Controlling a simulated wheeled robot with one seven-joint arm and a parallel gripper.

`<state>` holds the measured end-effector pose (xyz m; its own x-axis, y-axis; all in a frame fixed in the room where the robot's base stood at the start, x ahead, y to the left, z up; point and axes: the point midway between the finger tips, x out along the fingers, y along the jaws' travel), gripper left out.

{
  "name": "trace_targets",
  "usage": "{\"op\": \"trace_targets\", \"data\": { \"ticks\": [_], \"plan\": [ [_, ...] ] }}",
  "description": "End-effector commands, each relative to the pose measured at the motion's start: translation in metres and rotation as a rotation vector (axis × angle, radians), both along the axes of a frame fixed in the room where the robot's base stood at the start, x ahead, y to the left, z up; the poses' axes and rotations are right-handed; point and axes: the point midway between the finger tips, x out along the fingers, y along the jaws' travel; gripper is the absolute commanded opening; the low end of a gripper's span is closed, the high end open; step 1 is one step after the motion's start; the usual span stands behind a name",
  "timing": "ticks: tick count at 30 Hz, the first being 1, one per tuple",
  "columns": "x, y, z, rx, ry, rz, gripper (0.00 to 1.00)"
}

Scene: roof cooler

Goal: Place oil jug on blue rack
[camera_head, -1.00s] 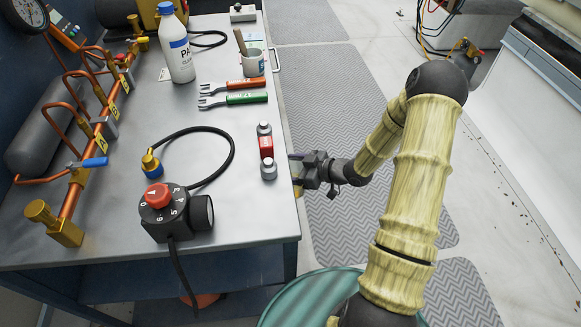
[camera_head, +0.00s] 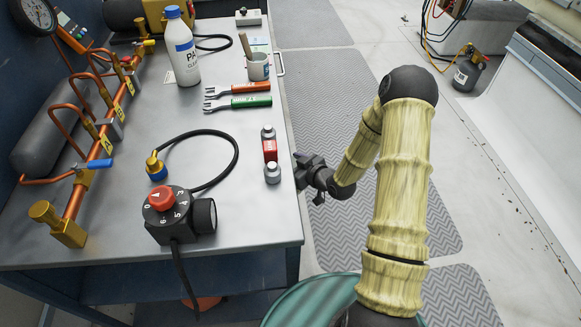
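A dark jug-like container (camera_head: 467,73) with a white label and an orange part at its top stands on the floor at the upper right. No separate blue rack is clearly identifiable; the bench has a blue lower frame (camera_head: 130,290). My gripper (camera_head: 301,169) is at the bench's right edge, far from the dark container. Its fingers are small and dark, and no held object shows.
Cables (camera_head: 430,38) hang near the dark container. Floor right of the bench is open.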

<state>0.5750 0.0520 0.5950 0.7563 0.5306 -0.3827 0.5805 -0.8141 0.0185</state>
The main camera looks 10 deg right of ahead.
Motion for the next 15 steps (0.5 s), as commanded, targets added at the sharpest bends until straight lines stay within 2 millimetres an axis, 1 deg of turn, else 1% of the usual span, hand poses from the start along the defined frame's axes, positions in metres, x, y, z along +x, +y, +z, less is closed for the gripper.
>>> {"op": "trace_targets", "data": {
  "ticks": [5,9,12,15],
  "plan": [
    [0.009,-0.005,-0.013,0.002,0.003,-0.142,0.26],
    [0.012,-0.015,-0.024,0.002,0.004,-0.270,0.26],
    [0.010,-0.026,-0.030,0.003,0.006,-0.379,0.26],
    [0.001,-0.040,-0.028,0.002,0.006,-0.484,0.26]
  ]
}}
